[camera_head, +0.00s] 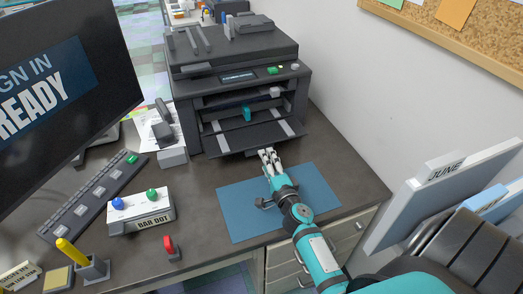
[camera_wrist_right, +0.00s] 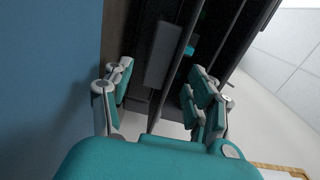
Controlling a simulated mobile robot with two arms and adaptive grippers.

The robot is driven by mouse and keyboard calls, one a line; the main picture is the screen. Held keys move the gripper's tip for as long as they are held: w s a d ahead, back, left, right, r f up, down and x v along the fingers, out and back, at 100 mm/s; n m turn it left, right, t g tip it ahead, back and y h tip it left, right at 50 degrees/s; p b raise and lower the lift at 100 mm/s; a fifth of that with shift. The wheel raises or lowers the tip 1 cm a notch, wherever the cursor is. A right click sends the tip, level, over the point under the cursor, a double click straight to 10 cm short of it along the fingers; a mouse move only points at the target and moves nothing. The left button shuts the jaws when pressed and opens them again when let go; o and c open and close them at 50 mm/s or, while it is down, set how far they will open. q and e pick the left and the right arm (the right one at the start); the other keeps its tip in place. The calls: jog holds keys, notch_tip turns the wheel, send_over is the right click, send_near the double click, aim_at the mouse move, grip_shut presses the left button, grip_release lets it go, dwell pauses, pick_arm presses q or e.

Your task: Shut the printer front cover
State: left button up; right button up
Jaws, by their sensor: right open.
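The dark printer (camera_head: 240,75) stands at the back of the desk. Its front cover (camera_head: 250,138) is folded down and open, a flat dark panel with two light grey strips, sloping out toward me. The printer's inside and a small teal part (camera_head: 247,114) are exposed. My right gripper (camera_head: 267,153) is open at the cover's front edge, near its middle. In the right wrist view the open fingers of my right gripper (camera_wrist_right: 161,74) stand either side of a dark panel edge; I cannot tell whether they touch it. My left gripper is not in view.
A blue mat (camera_head: 235,208) lies under my right arm. A monitor (camera_head: 60,85), a keypad strip (camera_head: 95,195) and a white button box (camera_head: 140,212) are on the left. A phone-like device (camera_head: 163,130) is beside the printer. A wall is at right.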

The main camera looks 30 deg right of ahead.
aim_at(255, 140)
jog(key=x, duration=0.5)
jog(key=shift+w, duration=0.15)
